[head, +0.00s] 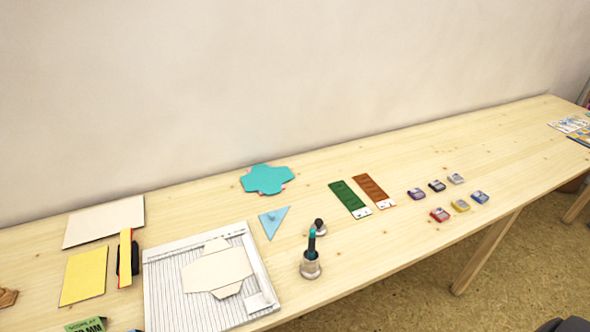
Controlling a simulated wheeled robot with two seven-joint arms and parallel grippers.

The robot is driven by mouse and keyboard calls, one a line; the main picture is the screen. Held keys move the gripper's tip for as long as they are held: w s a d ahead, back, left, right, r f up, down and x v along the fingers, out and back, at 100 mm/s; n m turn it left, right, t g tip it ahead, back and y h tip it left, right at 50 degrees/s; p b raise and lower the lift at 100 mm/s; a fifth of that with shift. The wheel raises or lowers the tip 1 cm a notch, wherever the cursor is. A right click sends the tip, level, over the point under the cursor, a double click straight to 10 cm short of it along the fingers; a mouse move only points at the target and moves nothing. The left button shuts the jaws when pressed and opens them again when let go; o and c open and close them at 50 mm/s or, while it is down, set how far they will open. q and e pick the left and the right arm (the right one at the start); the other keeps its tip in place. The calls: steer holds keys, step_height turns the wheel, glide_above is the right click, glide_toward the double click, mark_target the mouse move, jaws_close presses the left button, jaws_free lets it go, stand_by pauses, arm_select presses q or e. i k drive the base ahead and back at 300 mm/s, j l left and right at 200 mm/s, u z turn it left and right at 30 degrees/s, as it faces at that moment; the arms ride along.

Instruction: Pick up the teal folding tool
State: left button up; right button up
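A teal cut-paper shape (267,179) lies farther back by the wall. Neither of my grippers is in view.
A small dark-knobbed object (319,226) stands close behind the holder. A white scoring board (163,272) with a cream envelope blank (217,270) lies to the left. Green (349,198) and brown (374,189) strips and several small inkpads (440,214) lie right. Table between holder and inkpads is clear.

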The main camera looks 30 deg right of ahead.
mark_target(312, 240)
steer(key=z, duration=1.1)
